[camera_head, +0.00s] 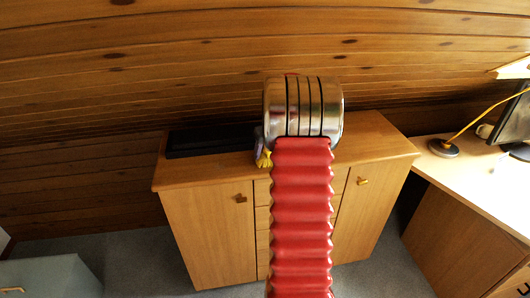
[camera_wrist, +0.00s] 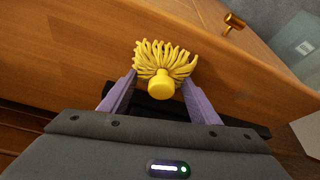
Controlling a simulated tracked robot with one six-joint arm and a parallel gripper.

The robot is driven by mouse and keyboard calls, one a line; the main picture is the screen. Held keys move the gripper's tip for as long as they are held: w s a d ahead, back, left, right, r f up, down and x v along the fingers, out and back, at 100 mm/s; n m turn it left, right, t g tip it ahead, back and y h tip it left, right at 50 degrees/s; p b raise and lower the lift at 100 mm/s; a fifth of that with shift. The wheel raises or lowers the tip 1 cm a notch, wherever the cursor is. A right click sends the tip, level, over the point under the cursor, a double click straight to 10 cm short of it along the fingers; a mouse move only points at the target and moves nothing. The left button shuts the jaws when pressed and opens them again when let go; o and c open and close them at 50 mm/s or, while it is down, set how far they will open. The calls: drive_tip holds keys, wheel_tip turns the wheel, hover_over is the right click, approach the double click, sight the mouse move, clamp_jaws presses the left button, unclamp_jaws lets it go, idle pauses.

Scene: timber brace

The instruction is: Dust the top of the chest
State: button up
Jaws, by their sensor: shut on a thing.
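The chest (camera_head: 196,174) is a light wooden cabinet with doors, middle drawers and a flat top, against the plank wall. Its top also shows in the wrist view (camera_wrist: 60,62). My gripper (camera_wrist: 160,94) has purple fingers shut on the yellow handle of a duster (camera_wrist: 166,60) with a yellow fringe. In the head view the duster (camera_head: 264,159) shows beside my red arm, over the chest top near its middle. My arm hides the middle of the chest and most of the gripper. I cannot tell whether the fringe touches the top.
A long black object (camera_head: 206,141) lies on the back left of the chest top. A desk (camera_head: 478,178) with a lamp (camera_head: 444,147) and monitor (camera_head: 517,122) stands at right. A grey-blue box-like piece (camera_head: 50,275) is at lower left. The chest top's right part looks clear.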

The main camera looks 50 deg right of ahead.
drive_tip(key=shift+s+d+f, duration=0.1)
drive_tip(key=shift+s+d, duration=0.4)
drive_tip(key=shift+d, duration=0.2)
drive_tip(key=shift+s+d+f, duration=0.1)
drive_tip(key=shift+s+d, duration=0.4)
drive_tip(key=shift+d, duration=0.15)
drive_tip(key=shift+r, duration=0.15)
drive_tip(key=shift+w+a, duration=0.6)
drive_tip(key=shift+a, duration=0.2)
drive_tip(key=shift+w+a+f, duration=0.2)
drive_tip(key=shift+w+a, duration=0.2)
drive_tip(key=shift+a, duration=0.2)
drive_tip(key=shift+a, duration=0.15)
drive_tip(key=shift+w+a, duration=0.5)
drive_tip(key=shift+a, duration=0.1)
drive_tip(key=shift+w+a, duration=0.55)
drive_tip(key=shift+a, duration=0.15)
